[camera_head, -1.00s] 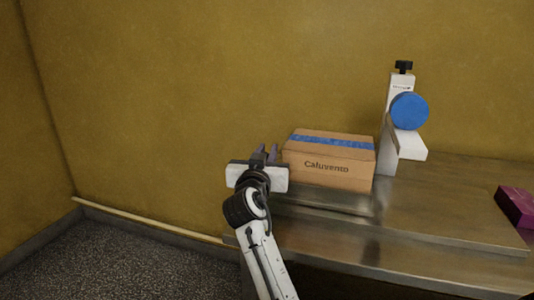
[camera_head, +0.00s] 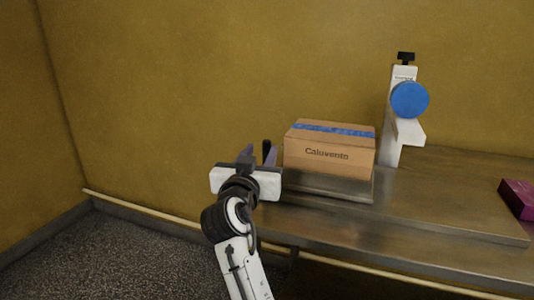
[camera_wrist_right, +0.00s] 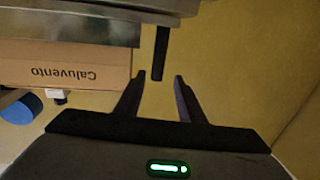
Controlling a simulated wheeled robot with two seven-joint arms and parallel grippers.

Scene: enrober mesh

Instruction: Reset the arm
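My right gripper (camera_head: 259,157) is left of a brown carton (camera_head: 328,158) marked "Caluvento", apart from it. In the right wrist view the two fingers of the gripper (camera_wrist_right: 160,78) are spread, with nothing held between them. A dark upright rod (camera_wrist_right: 161,50) shows just beyond the fingertips; I cannot tell how far off it is. My right arm reaches up from the bottom of the head view. My left gripper is not in view.
The carton, with blue tape, sits on a raised metal plate on a steel counter (camera_head: 440,200). Behind it at right stands a white device (camera_head: 403,75) with a blue disc (camera_head: 410,100). A magenta box (camera_head: 519,197) lies at the right edge. Floor at left is clear.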

